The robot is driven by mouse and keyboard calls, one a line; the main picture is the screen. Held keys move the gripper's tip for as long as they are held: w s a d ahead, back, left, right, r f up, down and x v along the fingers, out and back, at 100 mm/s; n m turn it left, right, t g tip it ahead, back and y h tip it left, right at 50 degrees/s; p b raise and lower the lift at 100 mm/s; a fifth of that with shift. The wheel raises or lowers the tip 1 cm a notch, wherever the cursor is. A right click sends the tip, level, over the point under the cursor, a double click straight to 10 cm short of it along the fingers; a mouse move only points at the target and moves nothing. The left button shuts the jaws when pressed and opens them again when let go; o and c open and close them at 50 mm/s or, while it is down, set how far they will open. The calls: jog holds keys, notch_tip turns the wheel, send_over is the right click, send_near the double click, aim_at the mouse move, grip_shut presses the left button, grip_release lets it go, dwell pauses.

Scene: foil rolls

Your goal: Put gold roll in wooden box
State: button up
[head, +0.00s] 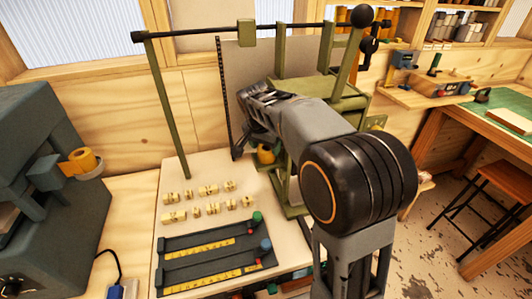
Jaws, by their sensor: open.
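A gold-coloured roll (85,158) sits on its side on a pale round holder at the front of the grey machine on the left. A smaller yellow-gold round thing (265,154) shows just below my arm, partly hidden; I cannot tell whether it is also a roll. My gripper (262,95) is at the far end of my arm, in front of the grey upright panel. It is open, and no thing shows in it. It is well to the right of the roll on the machine. I cannot make out a wooden box for certain.
The pale bench top (200,170) holds several small brass blocks (210,208) and two dark rulers with yellow scales (215,250). A green frame (170,110) with a black top bar stands around the panel. A green-topped bench (500,110) and a stool (505,190) are at right.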

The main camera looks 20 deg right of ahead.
jog(key=shift+x, duration=1.15)
jog(key=c, duration=0.7)
jog(key=shift+r, duration=0.1)
